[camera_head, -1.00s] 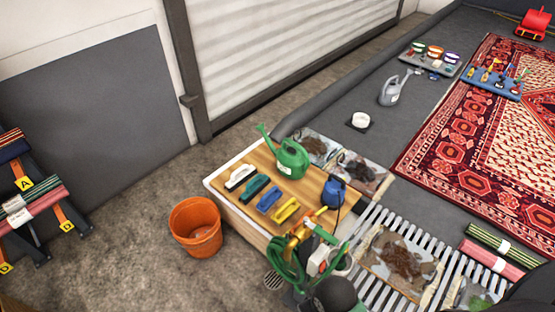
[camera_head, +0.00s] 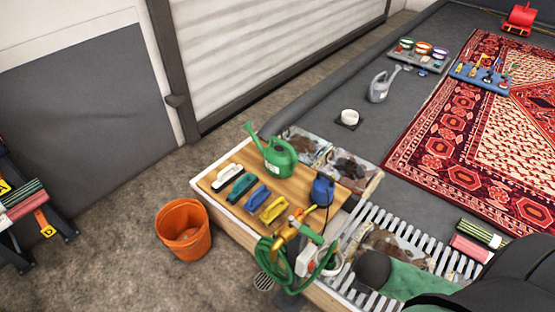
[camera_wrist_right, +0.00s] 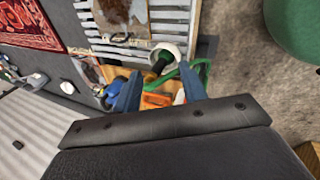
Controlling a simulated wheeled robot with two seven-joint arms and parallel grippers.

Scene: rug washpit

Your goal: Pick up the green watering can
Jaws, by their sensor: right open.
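The green watering can (camera_head: 279,160) stands upright on the wooden top of a low bench (camera_head: 222,205), at its back edge, with its spout pointing up to the left. It is not clearly visible in the right wrist view. My right gripper (camera_wrist_right: 160,92) is open in the right wrist view, with nothing seen held between its two dark fingers. It points toward the bench end with the green hose (camera_wrist_right: 201,72), apart from the can. My left gripper is not in view.
Several brushes (camera_head: 272,208) lie in front of the can. An orange bucket (camera_head: 183,232) stands on the floor left of the bench. A slatted grate (camera_head: 385,222) lies to the right.

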